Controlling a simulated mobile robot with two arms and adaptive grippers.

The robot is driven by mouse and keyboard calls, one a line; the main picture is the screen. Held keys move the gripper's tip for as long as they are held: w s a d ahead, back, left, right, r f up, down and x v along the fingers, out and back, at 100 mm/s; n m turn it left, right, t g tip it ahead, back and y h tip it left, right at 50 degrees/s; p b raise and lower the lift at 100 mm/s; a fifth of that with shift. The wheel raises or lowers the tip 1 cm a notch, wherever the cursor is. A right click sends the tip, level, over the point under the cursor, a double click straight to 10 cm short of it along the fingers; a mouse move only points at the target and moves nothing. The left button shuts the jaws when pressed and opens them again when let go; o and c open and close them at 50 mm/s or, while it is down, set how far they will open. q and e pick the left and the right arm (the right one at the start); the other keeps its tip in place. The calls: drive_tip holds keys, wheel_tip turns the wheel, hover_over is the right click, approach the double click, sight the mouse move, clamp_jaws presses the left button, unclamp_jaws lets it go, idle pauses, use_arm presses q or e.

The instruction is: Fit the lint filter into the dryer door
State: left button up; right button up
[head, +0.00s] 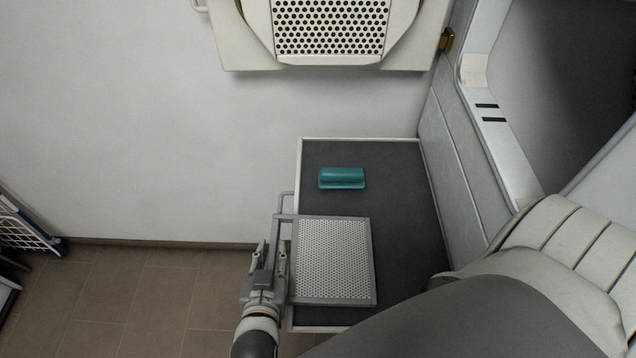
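The lint filter (333,261), a flat grey frame with a pale perforated mesh, is over the dark pull-out shelf, at its near left. I cannot tell whether it rests on the shelf or is held just above it. My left gripper (270,258) is at the filter's left edge, its fingers pointing away from me. Whether they are closed on the filter's edge is unclear. The cream dryer door (405,55) stands open at the top, with a perforated panel (330,25) in its middle. My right gripper is out of view.
A teal brush-like object (342,178) lies on the shelf (410,225) beyond the filter. The dryer's opening (565,85) is at the right. A brass hinge (446,40) joins door and dryer. A blue and white rack (25,230) stands far left. Floor between is clear.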

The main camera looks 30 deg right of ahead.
use_arm(q)
drive_tip(key=shift+w+d+f, duration=0.15)
drive_tip(key=shift+w+d, duration=0.1)
drive_tip(key=shift+w, duration=0.1)
clamp_jaws()
